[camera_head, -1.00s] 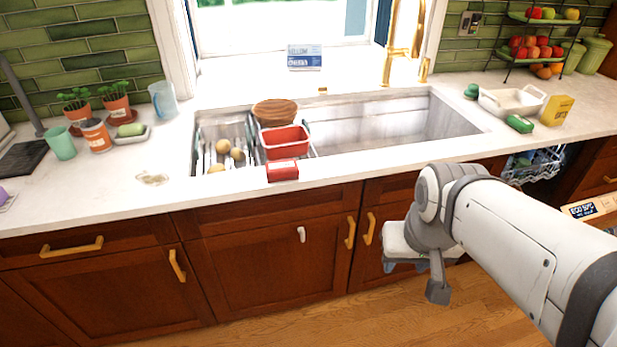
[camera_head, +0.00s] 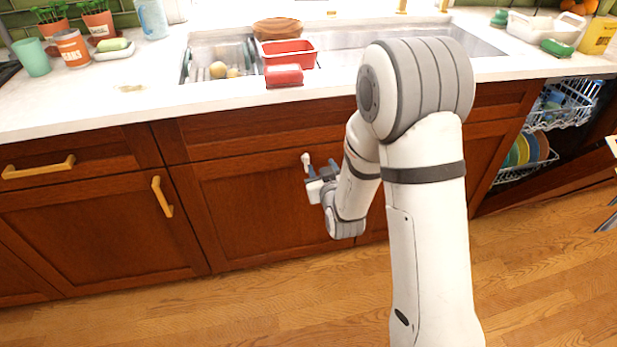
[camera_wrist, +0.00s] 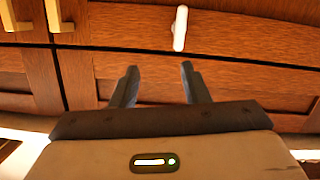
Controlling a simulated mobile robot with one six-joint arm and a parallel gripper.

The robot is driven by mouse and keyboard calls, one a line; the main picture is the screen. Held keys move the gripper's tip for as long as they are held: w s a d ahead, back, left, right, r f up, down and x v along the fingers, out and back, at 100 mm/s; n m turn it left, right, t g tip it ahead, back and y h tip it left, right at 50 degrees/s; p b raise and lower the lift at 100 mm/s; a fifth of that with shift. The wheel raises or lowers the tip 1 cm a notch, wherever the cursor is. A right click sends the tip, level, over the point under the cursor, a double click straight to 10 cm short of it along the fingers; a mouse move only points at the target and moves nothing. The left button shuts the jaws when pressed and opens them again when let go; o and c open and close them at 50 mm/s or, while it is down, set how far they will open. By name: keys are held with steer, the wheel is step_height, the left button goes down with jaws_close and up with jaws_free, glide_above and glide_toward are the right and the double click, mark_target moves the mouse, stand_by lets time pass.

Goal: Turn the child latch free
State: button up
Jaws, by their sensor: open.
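The child latch (camera_head: 306,160) is a small white lever on the upper part of the cabinet door below the sink. It stands roughly upright with a slight tilt. In the wrist view the latch (camera_wrist: 180,28) lies beyond my fingertips, nearer the right finger. My gripper (camera_head: 322,170) is close to the latch in the head view, just below it. In the wrist view my gripper (camera_wrist: 158,68) is open, with nothing between its two dark fingers. The fingers look apart from the latch.
Gold handles (camera_wrist: 58,14) are on the neighbouring doors in the wrist view. The open dishwasher (camera_head: 530,150) is at the right. The floor in front is clear.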

mark_target(304, 153)
step_height(304, 153, down, 5)
steer(key=a+t+y+b, duration=0.1)
steer(key=a+t+b, duration=0.1)
steer(key=shift+n, duration=0.3)
steer(key=x, duration=0.7)
steer(key=shift+w+a+r, duration=0.1)
steer(key=shift+a, duration=0.1)
steer(key=shift+c, duration=0.3)
jaws_close()
